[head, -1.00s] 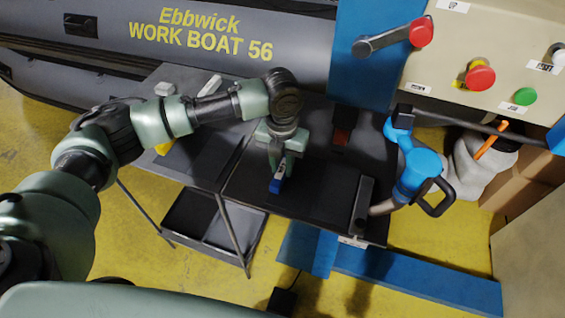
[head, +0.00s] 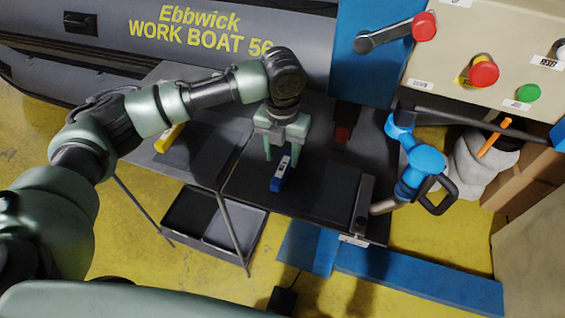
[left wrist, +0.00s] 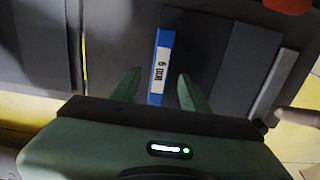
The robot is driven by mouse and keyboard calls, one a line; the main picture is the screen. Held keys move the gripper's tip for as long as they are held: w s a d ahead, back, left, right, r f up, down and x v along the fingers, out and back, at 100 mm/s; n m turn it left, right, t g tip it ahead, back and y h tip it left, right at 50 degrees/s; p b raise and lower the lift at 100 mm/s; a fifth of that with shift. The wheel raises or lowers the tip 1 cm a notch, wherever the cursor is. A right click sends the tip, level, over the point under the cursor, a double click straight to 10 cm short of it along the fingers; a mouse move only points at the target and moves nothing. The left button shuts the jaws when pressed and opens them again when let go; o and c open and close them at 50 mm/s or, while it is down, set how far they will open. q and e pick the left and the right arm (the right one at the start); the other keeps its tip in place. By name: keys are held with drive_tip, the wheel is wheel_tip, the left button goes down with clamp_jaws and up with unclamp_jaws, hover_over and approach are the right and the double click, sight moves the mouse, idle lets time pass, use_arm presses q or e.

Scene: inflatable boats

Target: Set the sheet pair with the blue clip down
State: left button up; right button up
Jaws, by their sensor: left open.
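The blue clip (head: 279,180) with a white label lies on the dark work table, at the near edge of dark sheet material (head: 318,192). The dark sheets are hard to tell from the dark surface. The clip also shows upright in the left wrist view (left wrist: 161,68), with dark sheet (left wrist: 198,55) beside it. My left gripper (head: 281,160) is open just above the clip. In the left wrist view its two fingers (left wrist: 157,92) stand apart on either side of the clip, with gaps. My right gripper is not in view.
A yellow clip (head: 170,137) lies on the left table. A blue device with a black handle (head: 420,178) stands at the table's right edge. A control panel (head: 500,50) with red and green buttons overhangs at upper right. A tray (head: 190,212) sits below.

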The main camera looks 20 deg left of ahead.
use_arm(q)
wheel_tip(320, 180, up, 8)
drive_tip(key=b, duration=0.1)
drive_tip(key=shift+r, duration=0.25)
idle(0.4)
